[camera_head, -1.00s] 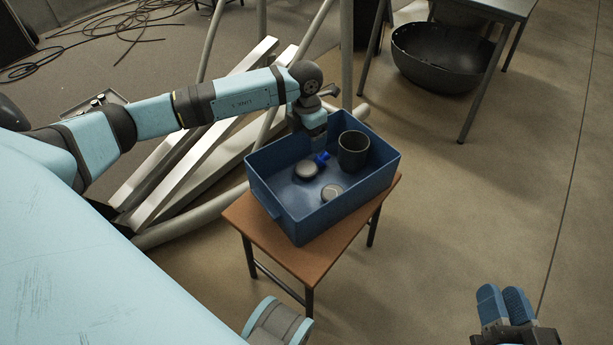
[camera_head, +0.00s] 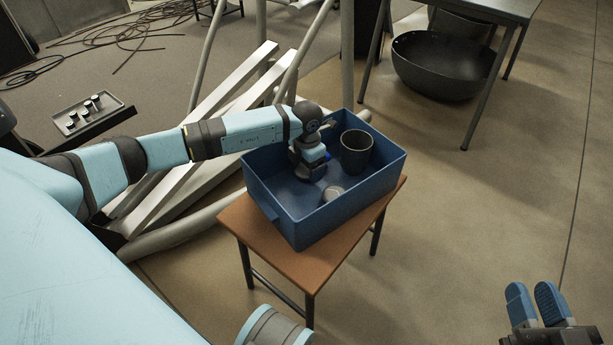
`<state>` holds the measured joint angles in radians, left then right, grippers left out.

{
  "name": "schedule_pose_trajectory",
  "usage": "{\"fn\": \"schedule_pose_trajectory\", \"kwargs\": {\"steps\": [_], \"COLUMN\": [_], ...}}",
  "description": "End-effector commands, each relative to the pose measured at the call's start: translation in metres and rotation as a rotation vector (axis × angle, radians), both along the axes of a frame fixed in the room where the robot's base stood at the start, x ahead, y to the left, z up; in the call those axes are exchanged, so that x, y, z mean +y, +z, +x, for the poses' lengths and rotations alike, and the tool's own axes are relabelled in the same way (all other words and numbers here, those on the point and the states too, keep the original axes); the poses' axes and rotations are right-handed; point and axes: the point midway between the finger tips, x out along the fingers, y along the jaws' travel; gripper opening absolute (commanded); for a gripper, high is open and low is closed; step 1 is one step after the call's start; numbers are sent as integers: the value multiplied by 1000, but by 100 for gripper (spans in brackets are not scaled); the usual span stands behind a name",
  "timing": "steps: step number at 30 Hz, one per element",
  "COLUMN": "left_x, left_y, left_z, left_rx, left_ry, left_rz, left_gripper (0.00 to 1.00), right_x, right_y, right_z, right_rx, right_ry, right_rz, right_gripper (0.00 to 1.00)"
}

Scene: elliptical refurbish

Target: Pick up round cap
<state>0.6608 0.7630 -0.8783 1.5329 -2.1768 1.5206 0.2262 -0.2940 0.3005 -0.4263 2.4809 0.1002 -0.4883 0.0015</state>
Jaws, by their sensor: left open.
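A blue bin (camera_head: 290,232) stands on a small wooden table. My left gripper (camera_head: 314,172) reaches down into the bin from the left. It is open, and its fingers are mostly hidden behind its own body. A round grey cap (camera_head: 333,193) lies on the bin floor just in front and right of it. A second round cap, seen a second ago, is now hidden behind the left gripper, so I cannot tell whether the fingers touch it. My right gripper (camera_head: 535,292) is at the lower right, away from the bin, with its two blue fingers close together.
A dark grey cup (camera_head: 356,151) stands in the bin, right of the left gripper. The wooden table (camera_head: 250,228) has a little bare top in front of the bin. Pale beams (camera_head: 205,130) and pipes lie behind the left arm. The floor to the right is open.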

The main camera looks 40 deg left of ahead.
Motion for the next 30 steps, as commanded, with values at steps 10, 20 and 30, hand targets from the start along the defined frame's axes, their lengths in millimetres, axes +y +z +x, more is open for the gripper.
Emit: {"fn": "schedule_pose_trajectory", "kwargs": {"steps": [10,20,30], "left_x": [1,1,1], "left_y": [-13,-13,11], "left_z": [0,0,0], "left_rx": [0,0,-2], "left_ry": [0,0,0], "left_rz": [1,1,0], "left_gripper": [75,50,50], "right_x": [-3,-3,-1], "right_y": [7,4,12], "right_z": [5,3,3], "right_rx": [-64,-53,-25], "right_ry": [0,-1,3], "right_rz": [-35,-30,-8], "right_gripper": [31,31,31]}}
